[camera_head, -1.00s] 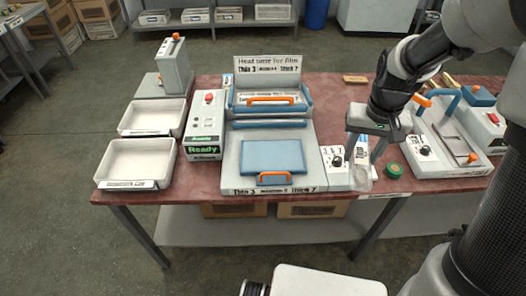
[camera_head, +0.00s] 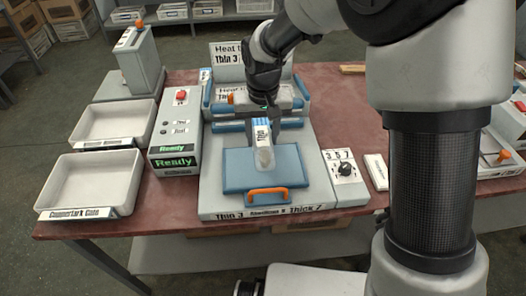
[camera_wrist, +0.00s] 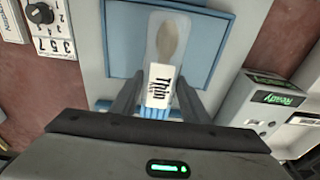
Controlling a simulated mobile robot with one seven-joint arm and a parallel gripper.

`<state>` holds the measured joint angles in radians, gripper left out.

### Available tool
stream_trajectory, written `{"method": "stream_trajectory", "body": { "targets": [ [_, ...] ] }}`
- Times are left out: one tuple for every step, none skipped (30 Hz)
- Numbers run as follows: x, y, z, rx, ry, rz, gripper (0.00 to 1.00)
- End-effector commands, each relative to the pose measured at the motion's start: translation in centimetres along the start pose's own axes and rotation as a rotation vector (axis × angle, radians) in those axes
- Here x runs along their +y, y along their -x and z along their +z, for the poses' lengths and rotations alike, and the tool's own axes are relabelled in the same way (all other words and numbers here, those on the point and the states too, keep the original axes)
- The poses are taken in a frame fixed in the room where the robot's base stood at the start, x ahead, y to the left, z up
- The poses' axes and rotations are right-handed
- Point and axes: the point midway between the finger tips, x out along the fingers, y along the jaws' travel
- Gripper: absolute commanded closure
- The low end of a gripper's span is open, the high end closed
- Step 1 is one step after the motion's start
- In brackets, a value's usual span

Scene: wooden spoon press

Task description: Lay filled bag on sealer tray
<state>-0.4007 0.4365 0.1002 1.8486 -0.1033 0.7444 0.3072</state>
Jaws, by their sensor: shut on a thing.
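My gripper (camera_head: 262,122) is shut on the filled bag (camera_head: 264,154), a clear bag with a white "Thin" label and a blue striped end. In the wrist view the bag (camera_wrist: 171,38) shows a wooden spoon inside, and the fingers (camera_wrist: 158,100) grip its labelled end. The bag is over the blue sealer tray (camera_head: 235,176), near its middle and back edge. I cannot tell whether it touches the tray. The tray has an orange handle (camera_head: 267,195) at its front. The sealer's raised back part (camera_head: 224,92) is partly hidden by my arm.
A control box (camera_head: 174,135) reading "Ready" stands left of the sealer. Two white trays (camera_head: 45,196) lie farther left. A dial box (camera_head: 345,178) stands to the right, beside a small white block (camera_head: 376,172). My arm hides much of the right side.

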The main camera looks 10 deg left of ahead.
Motion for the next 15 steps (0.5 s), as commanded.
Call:
{"method": "stream_trajectory", "body": {
  "targets": [
    [0.0,-0.7,0.1,-0.002,0.000,0.001,0.80],
    [0.0,-0.8,0.1,-0.001,0.000,0.000,0.80],
    [0.0,-1.1,0.1,0.000,0.000,0.000,0.80],
    [0.0,-1.2,0.1,0.001,-0.001,0.000,0.80],
    [0.0,-1.5,0.1,0.001,-0.001,0.000,0.80],
    [0.0,-1.9,0.2,0.000,-0.001,0.000,0.80],
    [0.0,-2.2,0.3,-0.002,-0.001,0.000,0.80],
    [0.0,-2.7,0.4,-0.003,-0.001,0.001,0.80],
    [0.0,-3.3,0.5,-0.002,-0.001,0.000,0.80],
    [0.0,-3.8,0.5,-0.003,0.000,0.001,0.80],
    [0.0,-4.2,0.6,-0.003,0.000,0.001,0.80],
    [0.0,-4.6,0.6,-0.002,0.000,0.000,0.80],
    [0.0,-4.8,0.6,-0.001,0.000,0.000,0.80],
    [0.0,-4.9,0.6,0.000,0.000,0.000,0.80],
    [0.0,-4.8,0.6,0.001,0.000,0.000,0.80]
  ]
}}
